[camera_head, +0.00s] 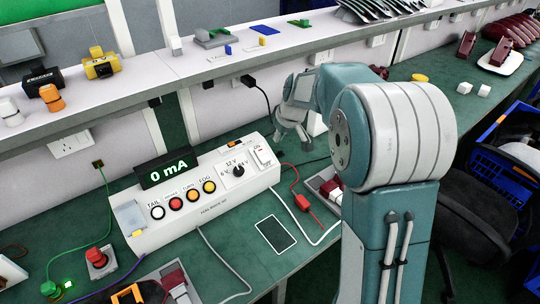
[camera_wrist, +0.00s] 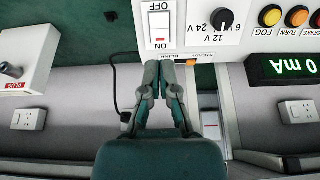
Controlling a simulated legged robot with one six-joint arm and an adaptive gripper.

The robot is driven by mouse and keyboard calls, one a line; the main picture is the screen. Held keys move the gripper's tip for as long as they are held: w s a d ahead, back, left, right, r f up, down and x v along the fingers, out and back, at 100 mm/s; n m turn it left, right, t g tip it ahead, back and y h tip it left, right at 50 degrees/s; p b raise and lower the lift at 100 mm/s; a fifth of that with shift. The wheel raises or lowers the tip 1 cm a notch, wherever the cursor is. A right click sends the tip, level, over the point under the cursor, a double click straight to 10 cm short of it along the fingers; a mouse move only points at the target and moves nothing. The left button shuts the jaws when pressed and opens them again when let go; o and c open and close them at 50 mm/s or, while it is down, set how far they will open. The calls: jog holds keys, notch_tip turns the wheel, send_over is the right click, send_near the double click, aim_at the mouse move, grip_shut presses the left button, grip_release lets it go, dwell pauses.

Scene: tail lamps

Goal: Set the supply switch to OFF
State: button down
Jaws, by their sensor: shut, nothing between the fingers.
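The supply switch (camera_head: 265,156) is a white rocker at the right end of the white bench unit (camera_head: 150,240). In the wrist view the switch (camera_wrist: 160,24) appears upside down, with OFF printed at its upper end, ON at its lower end and a red mark near ON. My gripper (camera_head: 292,140) is just right of and above the switch in the head view. In the wrist view my gripper (camera_wrist: 158,66) is shut and empty, its fingertips just below the ON end; I cannot tell whether they touch the unit. The rocker's tilt is hard to tell.
A display (camera_head: 166,167) reads 0 mA. A rotary voltage knob (camera_head: 238,170) and several coloured lamp buttons sit left of the switch. A small orange slider (camera_wrist: 192,63) lies beside my fingertips. A shelf (camera_head: 200,70) runs behind; a red lead (camera_head: 302,202) lies to the right.

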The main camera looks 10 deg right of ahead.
aim_at(267, 161)
jog(key=x, duration=1.4)
